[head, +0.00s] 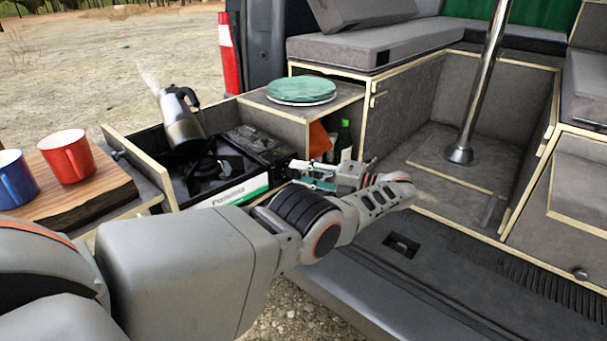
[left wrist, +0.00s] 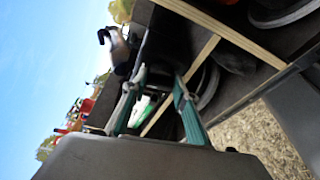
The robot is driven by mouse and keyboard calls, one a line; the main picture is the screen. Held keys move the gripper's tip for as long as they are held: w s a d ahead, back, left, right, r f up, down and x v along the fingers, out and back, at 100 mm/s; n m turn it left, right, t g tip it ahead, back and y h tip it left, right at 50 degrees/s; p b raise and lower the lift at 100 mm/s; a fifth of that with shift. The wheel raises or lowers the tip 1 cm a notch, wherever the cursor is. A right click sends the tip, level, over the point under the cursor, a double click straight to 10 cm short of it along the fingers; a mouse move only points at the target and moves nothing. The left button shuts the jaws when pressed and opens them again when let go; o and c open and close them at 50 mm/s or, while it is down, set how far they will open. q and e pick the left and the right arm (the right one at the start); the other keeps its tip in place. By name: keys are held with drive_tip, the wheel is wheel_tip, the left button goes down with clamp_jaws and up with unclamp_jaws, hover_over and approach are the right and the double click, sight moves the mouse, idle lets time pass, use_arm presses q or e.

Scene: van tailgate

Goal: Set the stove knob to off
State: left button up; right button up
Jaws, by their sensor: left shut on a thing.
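The black camping stove (head: 216,165) sits in the pulled-out drawer, with a white and green front strip (head: 240,190). The fingers (left wrist: 160,76) also show in the left wrist view. My right gripper is out of view.
A red mug (head: 67,156) and a blue mug (head: 14,180) stand on a wooden board (head: 85,195) at left. Green plates (head: 302,90) lie on the cabinet behind, above a green bottle (head: 345,138). A metal table post (head: 478,90) rises at right.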

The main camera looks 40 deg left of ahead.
use_arm(q)
drive_tip(key=shift+f+m, duration=0.15)
drive_tip(key=shift+m, duration=0.15)
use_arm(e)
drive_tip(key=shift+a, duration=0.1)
use_arm(q)
drive_tip(key=shift+m+y+b, duration=0.3)
drive_tip(key=shift+m+b, duration=0.05)
drive_tip(key=shift+m, duration=0.15)
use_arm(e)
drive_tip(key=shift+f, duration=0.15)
use_arm(q)
drive_tip(key=shift+a, duration=0.1)
drive_tip(key=shift+m, duration=0.3)
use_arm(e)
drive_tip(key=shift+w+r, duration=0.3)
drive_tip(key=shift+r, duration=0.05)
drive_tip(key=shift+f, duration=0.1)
use_arm(q)
drive_tip(key=o, duration=1.1)
drive_tip(key=shift+c, duration=0.2)
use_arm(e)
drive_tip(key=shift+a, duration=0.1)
